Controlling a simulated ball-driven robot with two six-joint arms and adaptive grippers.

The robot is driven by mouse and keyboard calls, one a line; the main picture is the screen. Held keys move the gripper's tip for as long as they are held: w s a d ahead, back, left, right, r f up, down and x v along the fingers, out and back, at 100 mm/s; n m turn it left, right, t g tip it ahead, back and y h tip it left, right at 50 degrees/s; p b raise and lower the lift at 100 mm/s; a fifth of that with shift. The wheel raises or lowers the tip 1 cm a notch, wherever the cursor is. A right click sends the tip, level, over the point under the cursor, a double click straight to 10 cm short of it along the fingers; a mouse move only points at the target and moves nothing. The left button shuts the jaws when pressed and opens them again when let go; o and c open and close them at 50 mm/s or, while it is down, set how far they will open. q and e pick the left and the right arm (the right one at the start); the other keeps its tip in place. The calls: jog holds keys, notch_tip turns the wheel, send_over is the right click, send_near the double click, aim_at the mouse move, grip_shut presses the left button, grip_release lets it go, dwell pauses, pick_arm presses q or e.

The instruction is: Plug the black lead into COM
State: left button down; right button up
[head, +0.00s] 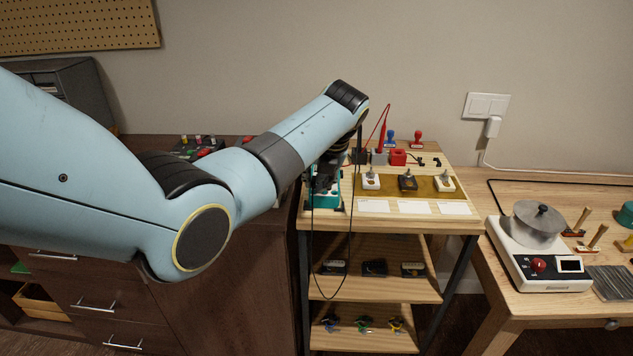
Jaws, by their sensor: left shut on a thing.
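My left gripper (325,184) points down over the teal multimeter (334,202) at the left end of the small wooden bench. It is shut on the black lead's plug end; the plug itself is too dark and small to make out. The black lead (352,235) hangs in a long loop in front of the bench, past the shelf below. The gripper and wrist cover much of the multimeter, and the COM socket cannot be made out. Whether the plug touches the meter cannot be told. My right gripper is not in view.
A red probe (383,136) with a red lead stands behind the meter, near a red block (398,157). Several switches stand on a tan mat (425,188) to the right. A dark cabinet (225,270) stands left. A pot on a white hotplate (548,268) is far right.

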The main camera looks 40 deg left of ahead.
pick_arm(q)
jog(key=shift+f, duration=0.3)
jog(key=shift+r, duration=0.1)
jog(key=shift+p, duration=0.4)
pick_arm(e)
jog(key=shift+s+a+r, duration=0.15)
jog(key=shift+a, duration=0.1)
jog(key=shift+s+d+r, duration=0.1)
pick_arm(q)
jog(key=shift+p, duration=0.6)
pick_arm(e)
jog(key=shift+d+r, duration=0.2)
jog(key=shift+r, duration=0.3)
pick_arm(q)
jog(key=shift+f, duration=0.6)
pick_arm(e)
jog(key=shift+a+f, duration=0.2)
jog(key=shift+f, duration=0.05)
pick_arm(q)
jog(key=shift+f+b, duration=0.5)
jog(key=shift+f, duration=0.05)
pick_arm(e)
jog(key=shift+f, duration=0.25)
